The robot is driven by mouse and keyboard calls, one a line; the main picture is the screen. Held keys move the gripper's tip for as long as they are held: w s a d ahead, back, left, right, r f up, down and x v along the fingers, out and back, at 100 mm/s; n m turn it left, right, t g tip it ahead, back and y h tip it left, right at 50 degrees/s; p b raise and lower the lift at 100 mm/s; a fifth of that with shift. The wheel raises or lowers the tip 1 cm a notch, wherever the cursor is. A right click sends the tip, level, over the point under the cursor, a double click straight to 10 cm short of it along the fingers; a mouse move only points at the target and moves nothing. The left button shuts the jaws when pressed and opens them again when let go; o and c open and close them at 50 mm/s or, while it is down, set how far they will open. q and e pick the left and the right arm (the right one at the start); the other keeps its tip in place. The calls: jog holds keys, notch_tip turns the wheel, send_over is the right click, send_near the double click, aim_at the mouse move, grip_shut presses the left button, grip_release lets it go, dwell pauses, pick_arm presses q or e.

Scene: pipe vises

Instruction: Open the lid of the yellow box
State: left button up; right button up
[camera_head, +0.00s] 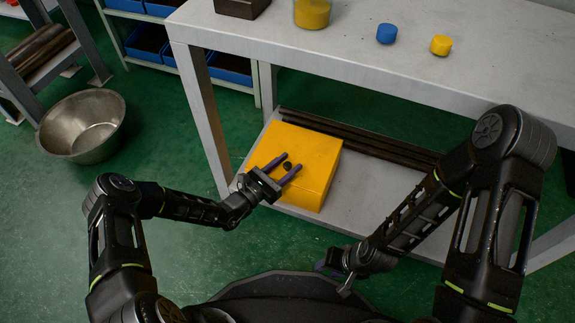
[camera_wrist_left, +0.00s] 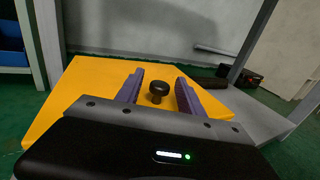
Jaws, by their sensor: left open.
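The yellow box (camera_head: 314,160) sits on the lower shelf of the grey table, and its lid looks closed. A small round black knob (camera_head: 287,166) stands on it. My left gripper (camera_head: 282,164) is open over the box, with its two purple fingers on either side of the knob. In the left wrist view the knob (camera_wrist_left: 158,91) stands between the open fingers (camera_wrist_left: 157,85), with gaps on both sides, and the yellow surface (camera_wrist_left: 85,80) spreads around it. My right gripper (camera_head: 330,268) is low near my base, partly hidden, and its jaws cannot be made out.
The grey table top (camera_head: 350,45) overhangs the lower shelf (camera_head: 365,195), which has dark pipes (camera_head: 375,143) along its back. A blue cap (camera_head: 386,33) and a yellow cap (camera_head: 441,45) lie on top. A metal bowl (camera_head: 82,125) stands on the green floor at left.

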pick_arm(q)
grip_shut()
dwell(1.3)
